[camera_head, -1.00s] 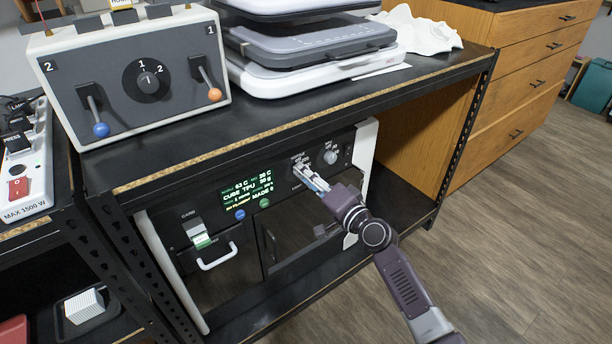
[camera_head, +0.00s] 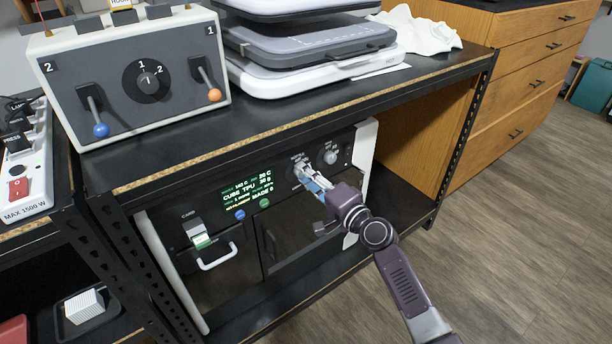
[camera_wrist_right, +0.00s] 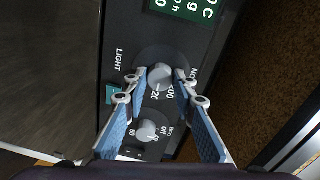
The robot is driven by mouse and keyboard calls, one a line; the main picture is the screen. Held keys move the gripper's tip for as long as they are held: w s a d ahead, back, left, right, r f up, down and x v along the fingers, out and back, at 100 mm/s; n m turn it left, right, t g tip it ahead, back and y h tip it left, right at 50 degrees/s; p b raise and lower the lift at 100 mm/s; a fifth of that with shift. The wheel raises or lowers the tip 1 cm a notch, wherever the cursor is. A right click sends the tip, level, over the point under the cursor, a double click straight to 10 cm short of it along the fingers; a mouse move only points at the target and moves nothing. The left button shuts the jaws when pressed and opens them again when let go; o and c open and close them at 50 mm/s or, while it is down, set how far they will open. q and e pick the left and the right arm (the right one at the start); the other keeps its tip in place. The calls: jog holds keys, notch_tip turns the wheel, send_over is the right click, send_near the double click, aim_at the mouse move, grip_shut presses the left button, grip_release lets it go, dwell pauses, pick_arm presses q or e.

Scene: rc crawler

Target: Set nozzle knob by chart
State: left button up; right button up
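The nozzle knob (camera_wrist_right: 160,77) is a round grey knob on the dark front panel of the machine (camera_head: 358,150) under the bench top. Numbers including 200 are printed around it. My right gripper (camera_wrist_right: 161,80) has its fingertips on both sides of this knob, close against it. I cannot make out a chart. My left gripper is not in view.
The green display (camera_head: 247,189) shows CUBE TPU and temperatures. Blue (camera_head: 240,214) and green (camera_head: 265,203) buttons sit below it. A card slot (camera_head: 197,232) and white handle (camera_head: 217,258) are left. The bench top (camera_head: 290,128) overhangs the panel; a lever box (camera_head: 140,75) stands on it.

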jog(key=o, duration=0.3)
jog(key=shift+o, duration=0.2)
jog(key=v, duration=1.2)
